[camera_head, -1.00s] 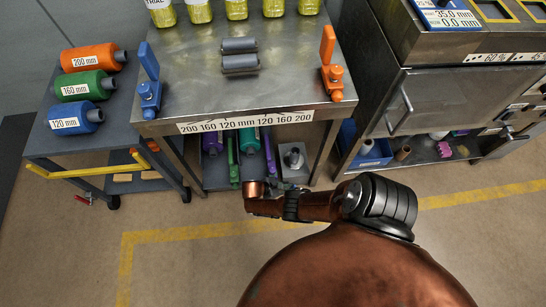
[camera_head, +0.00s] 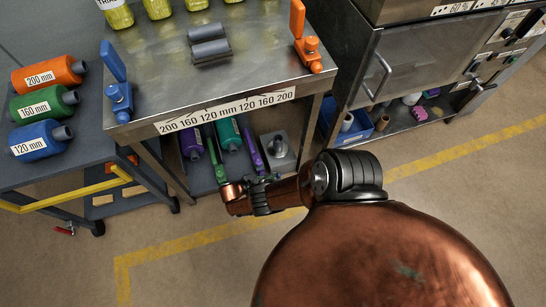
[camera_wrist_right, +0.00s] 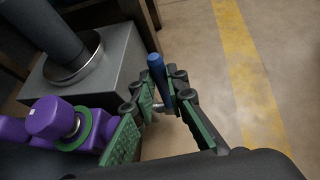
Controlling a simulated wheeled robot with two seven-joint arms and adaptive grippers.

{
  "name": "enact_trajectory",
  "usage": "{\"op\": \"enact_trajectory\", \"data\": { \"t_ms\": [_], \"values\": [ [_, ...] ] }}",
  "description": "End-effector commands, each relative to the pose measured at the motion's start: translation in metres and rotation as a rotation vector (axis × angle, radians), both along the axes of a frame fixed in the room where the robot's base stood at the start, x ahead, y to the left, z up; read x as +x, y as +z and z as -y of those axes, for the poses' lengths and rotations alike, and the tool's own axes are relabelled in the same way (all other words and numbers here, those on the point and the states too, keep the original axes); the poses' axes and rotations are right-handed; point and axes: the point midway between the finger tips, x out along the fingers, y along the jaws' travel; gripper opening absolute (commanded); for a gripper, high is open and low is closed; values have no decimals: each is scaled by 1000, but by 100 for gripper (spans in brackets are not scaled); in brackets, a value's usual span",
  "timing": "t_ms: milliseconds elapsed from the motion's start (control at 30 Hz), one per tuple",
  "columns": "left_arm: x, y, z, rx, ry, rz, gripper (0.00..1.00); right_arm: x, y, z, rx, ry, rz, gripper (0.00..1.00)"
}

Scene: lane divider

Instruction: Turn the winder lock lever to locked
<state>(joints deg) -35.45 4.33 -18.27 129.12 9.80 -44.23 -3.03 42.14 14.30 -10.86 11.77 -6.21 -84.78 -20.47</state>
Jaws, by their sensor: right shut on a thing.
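A grey box-shaped unit with a round shaft (camera_head: 278,149) stands at the lower shelf of the steel table; it also shows large at the upper left in the right wrist view (camera_wrist_right: 110,75). A blue lever handle (camera_wrist_right: 156,66) sticks up beside its right side. My right gripper (camera_wrist_right: 163,95) is shut on this blue handle, with its green-padded fingers on either side of it. The lever's lower end and its lock marking are hidden. In the head view my right gripper (camera_head: 266,180) is small and dark, just in front of the grey unit. My left gripper is out of view.
Purple and green rollers (camera_head: 192,143) lie left of the unit; a purple part (camera_wrist_right: 50,118) is close to my right fingers. The steel table (camera_head: 165,95) is above. A trolley of spools (camera_head: 90,172) stands left, a cabinet (camera_head: 425,60) right. Floor right of the gripper is clear.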

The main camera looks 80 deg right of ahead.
Motion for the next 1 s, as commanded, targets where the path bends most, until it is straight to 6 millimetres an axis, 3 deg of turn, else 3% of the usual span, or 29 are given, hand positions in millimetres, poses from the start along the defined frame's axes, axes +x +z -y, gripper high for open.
{"op": "enact_trajectory", "data": {
  "t_ms": [100,133,367,767,1000],
  "values": [
    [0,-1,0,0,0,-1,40,-5,-2,0,1,-4,-7,0],
    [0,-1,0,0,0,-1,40,-5,-2,0,1,-4,-7,15],
    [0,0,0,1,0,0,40,-2,-1,-1,1,1,-4,31],
    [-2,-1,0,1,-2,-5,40,5,1,-5,3,4,0,31],
    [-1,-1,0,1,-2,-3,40,31,19,-23,4,2,4,31]
  ]
}}
